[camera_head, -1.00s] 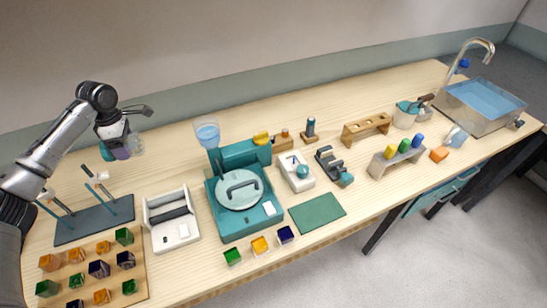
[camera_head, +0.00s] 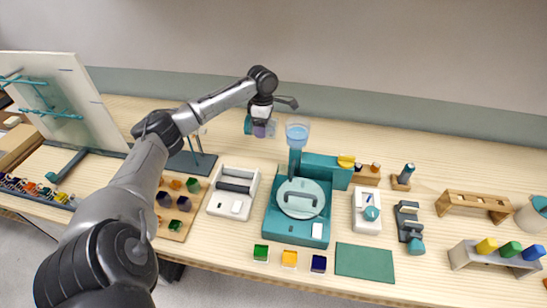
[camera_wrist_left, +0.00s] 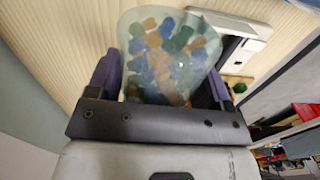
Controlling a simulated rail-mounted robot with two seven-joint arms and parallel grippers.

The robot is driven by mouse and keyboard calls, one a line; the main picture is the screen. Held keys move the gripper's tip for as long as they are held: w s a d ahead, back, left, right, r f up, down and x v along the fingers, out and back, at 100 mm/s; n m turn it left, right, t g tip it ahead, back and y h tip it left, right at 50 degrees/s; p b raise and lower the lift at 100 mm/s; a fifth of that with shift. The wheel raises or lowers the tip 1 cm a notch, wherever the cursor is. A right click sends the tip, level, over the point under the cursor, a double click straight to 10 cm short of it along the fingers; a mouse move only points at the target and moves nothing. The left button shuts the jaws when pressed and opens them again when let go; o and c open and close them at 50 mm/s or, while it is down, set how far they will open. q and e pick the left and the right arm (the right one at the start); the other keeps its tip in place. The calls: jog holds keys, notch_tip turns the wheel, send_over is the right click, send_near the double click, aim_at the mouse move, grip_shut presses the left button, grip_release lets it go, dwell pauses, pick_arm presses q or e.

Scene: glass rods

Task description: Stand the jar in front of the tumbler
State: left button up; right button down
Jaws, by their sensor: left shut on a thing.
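The jar (camera_wrist_left: 168,50) is clear glass with blue, green and orange pieces showing in it. In the left wrist view it sits between the purple fingers of my left gripper (camera_wrist_left: 160,88), which is shut on it. I cannot tell the exact gap between jar and tumbler. My right gripper is out of view.
Small blocks (camera_head: 289,259) and a green mat (camera_head: 364,262) lie near the front edge.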

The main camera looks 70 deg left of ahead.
pick_arm(q)
notch_tip(320, 180, down, 10)
jog(key=shift+r+b, duration=0.15)
jog(key=shift+b, duration=0.3)
jog(key=shift+d+f, duration=0.1)
jog(key=shift+f, duration=0.4)
notch_tip(320, 180, down, 4)
jog(key=shift+f+b, duration=0.1)
jog(key=shift+b, duration=0.25)
jog(key=o, duration=1.1)
